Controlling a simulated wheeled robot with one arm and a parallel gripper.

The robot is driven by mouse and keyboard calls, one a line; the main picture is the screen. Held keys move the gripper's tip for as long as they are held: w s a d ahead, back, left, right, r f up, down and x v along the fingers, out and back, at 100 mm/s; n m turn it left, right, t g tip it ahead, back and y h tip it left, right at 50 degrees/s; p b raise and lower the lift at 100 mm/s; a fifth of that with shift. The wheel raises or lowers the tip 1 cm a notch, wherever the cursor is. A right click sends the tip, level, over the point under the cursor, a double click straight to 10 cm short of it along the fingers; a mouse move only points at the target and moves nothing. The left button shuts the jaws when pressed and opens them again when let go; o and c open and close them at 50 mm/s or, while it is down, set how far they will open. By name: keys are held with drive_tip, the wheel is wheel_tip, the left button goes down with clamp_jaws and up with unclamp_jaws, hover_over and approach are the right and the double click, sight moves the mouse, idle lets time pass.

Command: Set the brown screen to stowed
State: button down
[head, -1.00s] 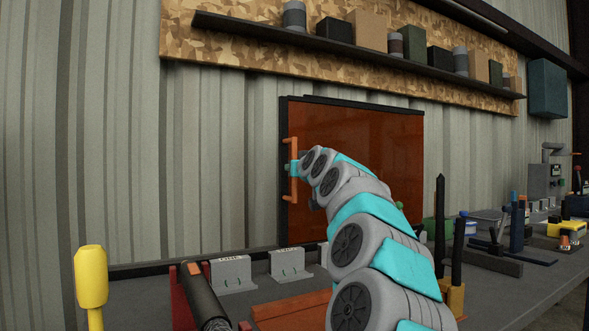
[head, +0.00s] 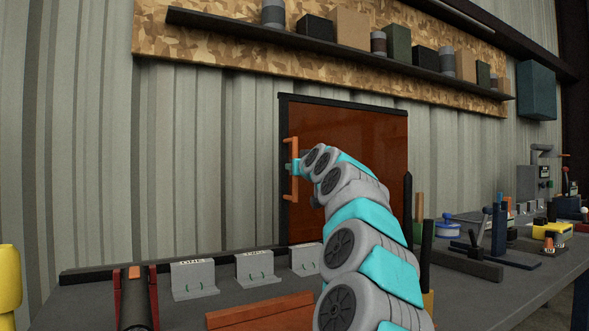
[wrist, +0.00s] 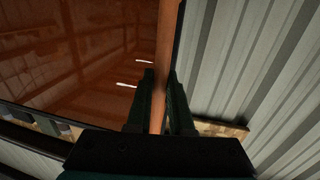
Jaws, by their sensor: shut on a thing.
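The brown screen (head: 345,125) is a glossy, see-through orange-brown panel with a dark top rail, upright in front of the corrugated wall. An orange bar handle (head: 294,188) runs vertically along its left edge. My gripper (head: 293,166) is at that handle, and my arm hides the screen's lower middle. In the wrist view my gripper (wrist: 161,95) has its two dark fingers on either side of the handle bar (wrist: 166,45), shut on it. The screen (wrist: 80,45) fills the left there and bare wall lies to the right.
A shelf (head: 340,42) with boxes and cans hangs above the screen. The workbench (head: 235,305) below holds grey brackets (head: 193,279), a dark cylinder in a red holder (head: 136,298), and upright dark posts (head: 408,205). The wall left of the screen is clear.

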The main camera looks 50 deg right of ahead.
drive_tip(key=c, duration=0.8)
unclamp_jaws()
drive_tip(key=shift+s+d, duration=0.15)
drive_tip(key=shift+d, duration=0.15)
drive_tip(key=shift+a, duration=0.1)
drive_tip(key=b+v, duration=0.1)
drive_tip(key=v, duration=0.6)
drive_tip(key=shift+s, duration=0.4)
drive_tip(key=shift+a, duration=0.2)
